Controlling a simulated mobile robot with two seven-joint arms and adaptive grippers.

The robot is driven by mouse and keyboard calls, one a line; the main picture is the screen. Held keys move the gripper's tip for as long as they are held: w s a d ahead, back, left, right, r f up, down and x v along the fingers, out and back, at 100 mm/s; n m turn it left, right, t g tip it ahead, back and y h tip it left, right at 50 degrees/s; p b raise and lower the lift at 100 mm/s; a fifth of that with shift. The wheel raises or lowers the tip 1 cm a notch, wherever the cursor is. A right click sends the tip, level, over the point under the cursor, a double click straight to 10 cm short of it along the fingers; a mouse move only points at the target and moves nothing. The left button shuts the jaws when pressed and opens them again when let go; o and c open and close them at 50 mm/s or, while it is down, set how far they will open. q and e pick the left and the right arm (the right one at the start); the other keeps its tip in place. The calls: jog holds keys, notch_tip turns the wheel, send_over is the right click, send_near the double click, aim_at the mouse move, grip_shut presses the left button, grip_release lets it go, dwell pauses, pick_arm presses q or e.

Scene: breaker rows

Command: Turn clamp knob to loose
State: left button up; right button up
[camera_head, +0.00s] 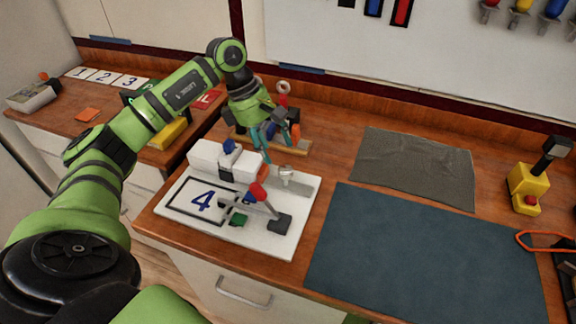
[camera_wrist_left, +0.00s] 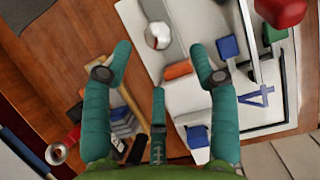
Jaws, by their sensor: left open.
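A white fixture plate (camera_head: 285,235) marked with a blue 4 lies on the counter. A round silver knob (camera_head: 286,173) stands at its back right; I take it as the clamp knob, though no label shows. My left gripper (camera_head: 262,152) is above the back of the plate, with its teal fingers apart and empty. In the left wrist view the silver knob (camera_wrist_left: 158,35) is just beyond the gap between the spread fingertips (camera_wrist_left: 161,55), apart from them. A lever with a red ball (camera_head: 257,191) stands in front of the knob. My right gripper is not in view.
A white block with a blue knob (camera_head: 229,147) stands at the plate's back left. An orange piece (camera_wrist_left: 178,69) is close to the fingers. A blue mat (camera_head: 420,255) and a grey cloth (camera_head: 415,170) lie to the right. A yellow device (camera_head: 526,187) stands farther right.

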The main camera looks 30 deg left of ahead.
aim_at(284, 168)
pick_arm(q)
jog(key=p+x, duration=0.1)
jog(key=x, duration=0.3)
jog(key=shift+d+p, duration=0.15)
jog(key=shift+p, duration=0.2)
jog(key=shift+p+x, duration=0.35)
jog(key=shift+x, duration=0.8)
jog(key=shift+w+f, duration=0.1)
jog(key=shift+f, duration=0.1)
jog(key=c, duration=1.1)
jog(key=shift+f, duration=0.1)
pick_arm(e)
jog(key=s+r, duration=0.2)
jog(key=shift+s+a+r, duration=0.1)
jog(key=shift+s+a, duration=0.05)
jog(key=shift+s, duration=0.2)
